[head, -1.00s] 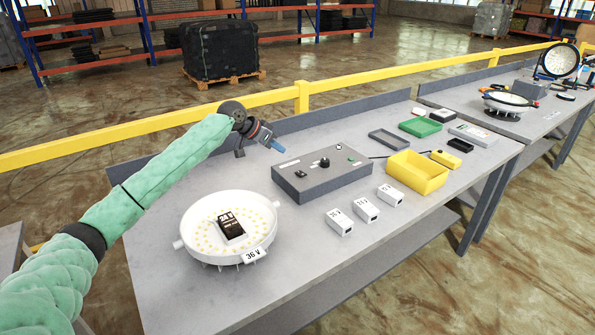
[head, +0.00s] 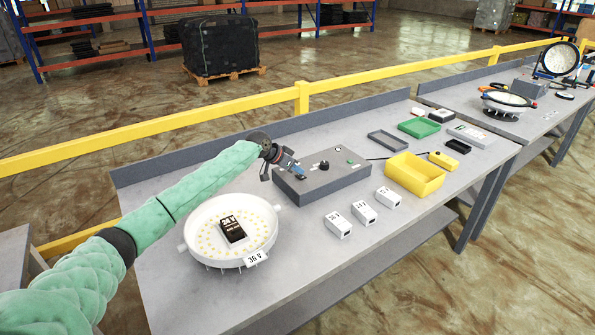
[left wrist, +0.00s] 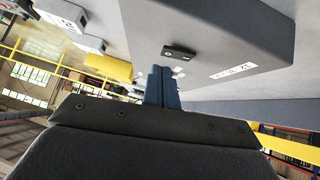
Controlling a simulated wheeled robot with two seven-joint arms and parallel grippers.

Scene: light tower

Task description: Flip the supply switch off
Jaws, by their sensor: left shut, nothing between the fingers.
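The grey supply box (head: 335,185) stands on the table, with a black knob (head: 323,165) on its top. In the left wrist view a small black rocker switch (left wrist: 178,53) shows on the box face, close to my fingertips. In the head view my gripper covers the switch. My left gripper (head: 299,172) is shut and empty, its blue fingertips at the left part of the box top. In the left wrist view the fingers (left wrist: 162,75) point at the switch; I cannot tell whether they touch it. My right gripper is not in view.
A green tray (head: 418,128) lies farther back.

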